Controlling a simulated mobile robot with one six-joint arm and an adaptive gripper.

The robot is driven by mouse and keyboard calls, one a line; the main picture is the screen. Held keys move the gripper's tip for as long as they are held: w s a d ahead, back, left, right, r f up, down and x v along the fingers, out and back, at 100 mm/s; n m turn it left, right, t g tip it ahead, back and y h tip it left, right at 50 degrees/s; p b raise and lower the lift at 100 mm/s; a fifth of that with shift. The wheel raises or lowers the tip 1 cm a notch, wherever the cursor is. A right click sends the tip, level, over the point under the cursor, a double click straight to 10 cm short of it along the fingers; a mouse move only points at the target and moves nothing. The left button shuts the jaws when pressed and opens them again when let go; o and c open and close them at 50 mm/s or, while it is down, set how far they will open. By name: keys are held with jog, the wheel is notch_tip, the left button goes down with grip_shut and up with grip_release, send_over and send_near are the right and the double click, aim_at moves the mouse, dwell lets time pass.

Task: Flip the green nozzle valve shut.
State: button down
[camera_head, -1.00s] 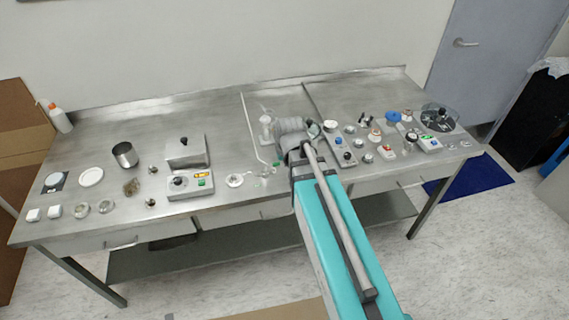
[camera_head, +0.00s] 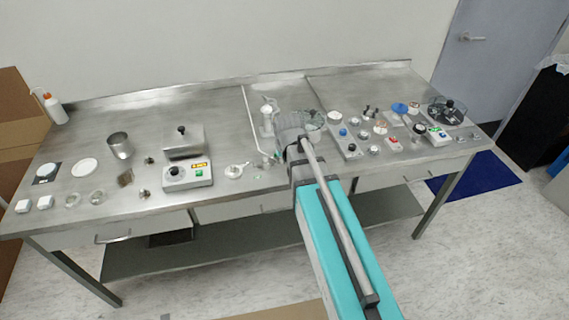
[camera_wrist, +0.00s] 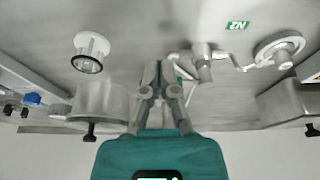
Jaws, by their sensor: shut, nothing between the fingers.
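The nozzle (camera_wrist: 203,62) stands on the steel bench in the wrist view, with a small green part (camera_wrist: 179,81), which looks like its valve, at its left end. My gripper (camera_wrist: 159,66) is shut and empty. Its fingertips are just left of the green part, partly covering it; I cannot tell whether they touch. In the head view the green part (camera_head: 273,160) shows small beside my wrist, which hides my fingertips. Whether the valve is open or shut is too small to tell. A green N2 label (camera_wrist: 237,27) lies near the nozzle.
A control box (camera_head: 187,174) stands left on the bench (camera_head: 220,115). Several knobs and small devices crowd the right side.

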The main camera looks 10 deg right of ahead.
jog(key=shift+w+f, duration=0.25)
jog(key=shift+w, duration=1.05)
jog(key=shift+a, duration=0.15)
jog(key=shift+w, duration=0.1)
